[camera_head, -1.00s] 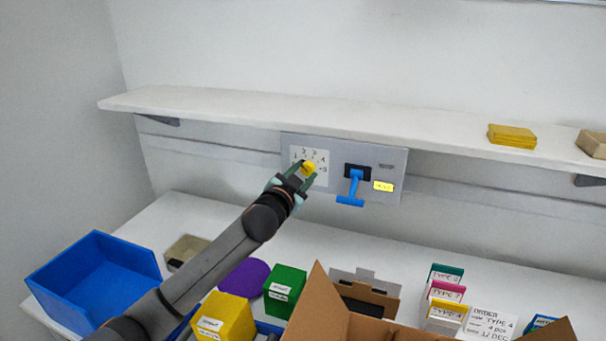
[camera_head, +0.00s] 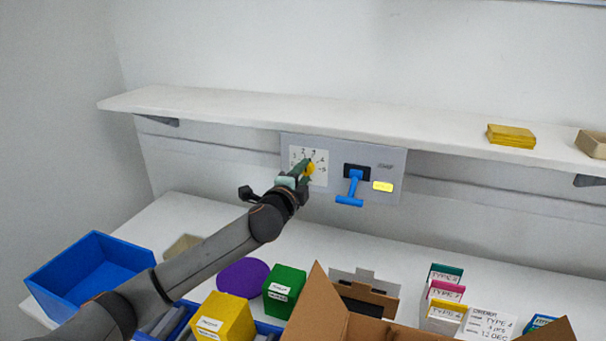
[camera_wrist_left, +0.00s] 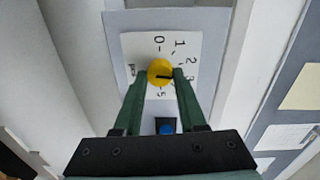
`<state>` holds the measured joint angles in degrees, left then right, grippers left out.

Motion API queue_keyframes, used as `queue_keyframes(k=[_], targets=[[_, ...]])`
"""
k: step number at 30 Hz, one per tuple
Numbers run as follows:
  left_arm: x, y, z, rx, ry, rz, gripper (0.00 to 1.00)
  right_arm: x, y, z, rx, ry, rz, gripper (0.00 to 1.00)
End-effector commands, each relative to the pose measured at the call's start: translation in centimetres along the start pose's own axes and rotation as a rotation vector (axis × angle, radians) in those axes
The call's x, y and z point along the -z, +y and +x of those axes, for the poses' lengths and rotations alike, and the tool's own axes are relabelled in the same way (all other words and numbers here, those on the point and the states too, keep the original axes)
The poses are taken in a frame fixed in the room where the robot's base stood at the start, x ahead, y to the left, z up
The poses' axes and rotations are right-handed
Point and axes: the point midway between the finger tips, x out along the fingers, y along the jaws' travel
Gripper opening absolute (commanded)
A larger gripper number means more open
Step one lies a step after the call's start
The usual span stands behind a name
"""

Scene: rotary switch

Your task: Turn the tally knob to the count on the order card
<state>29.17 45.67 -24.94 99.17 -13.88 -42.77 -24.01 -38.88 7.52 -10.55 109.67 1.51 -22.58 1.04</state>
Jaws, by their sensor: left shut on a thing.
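The yellow tally knob (camera_head: 311,169) sits on a white dial plate (camera_head: 296,154) on a grey wall panel under the shelf. My left gripper (camera_head: 304,173) is shut on the knob. In the left wrist view the knob (camera_wrist_left: 160,71) is between the green fingertips (camera_wrist_left: 160,76). Its dark pointer line points right, close to the 3. The digits 0, 1, 2 and 5 also show; a finger hides part of the dial. The order card (camera_head: 487,324) stands at the table's front right; its piece count is too small to read surely. My right gripper is out of view.
A blue bin (camera_head: 90,275), a green box (camera_head: 284,291), a yellow box (camera_head: 222,318) and an open carton (camera_head: 335,318) stand below.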

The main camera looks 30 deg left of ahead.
Motion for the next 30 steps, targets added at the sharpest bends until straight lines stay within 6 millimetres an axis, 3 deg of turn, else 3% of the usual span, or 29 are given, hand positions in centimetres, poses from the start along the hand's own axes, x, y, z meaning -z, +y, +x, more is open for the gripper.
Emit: queue_keyframes(k=[18, 30], targets=[[0.10, 0.06, 0.01, 0.006, -0.028, 0.560, 0.00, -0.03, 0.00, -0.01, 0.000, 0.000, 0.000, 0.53], [0.09, 0.13, 0.01, 0.007, -0.039, 0.764, 0.00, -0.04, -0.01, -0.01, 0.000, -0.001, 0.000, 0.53]])
